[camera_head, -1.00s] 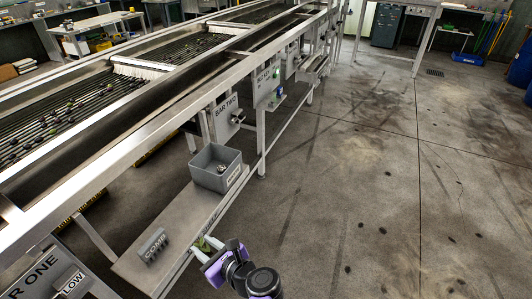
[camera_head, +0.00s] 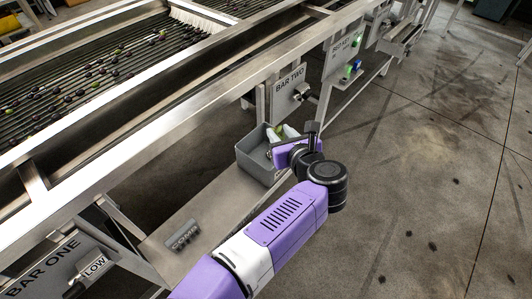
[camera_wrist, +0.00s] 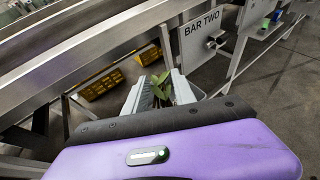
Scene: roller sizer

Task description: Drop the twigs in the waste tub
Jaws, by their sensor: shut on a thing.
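My gripper (camera_head: 284,135) is over the grey waste tub (camera_head: 254,160), which stands on the far end of the low metal shelf. In the wrist view, the gripper's pale fingers (camera_wrist: 161,92) are shut on green and brown leafy twigs (camera_wrist: 163,82). A bit of green also shows between the fingers in the head view. Part of the tub's grey rim (camera_wrist: 200,93) shows behind the fingers in the wrist view. My gripper and wrist hide much of the tub's inside.
A grey comb (camera_head: 183,235) lies on the shelf (camera_head: 212,203) left of the tub. The roller sizer's frame (camera_head: 120,120) runs above the shelf, with the BAR TWO box (camera_head: 289,92) just beyond the tub. Open concrete floor (camera_head: 420,180) lies to the right.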

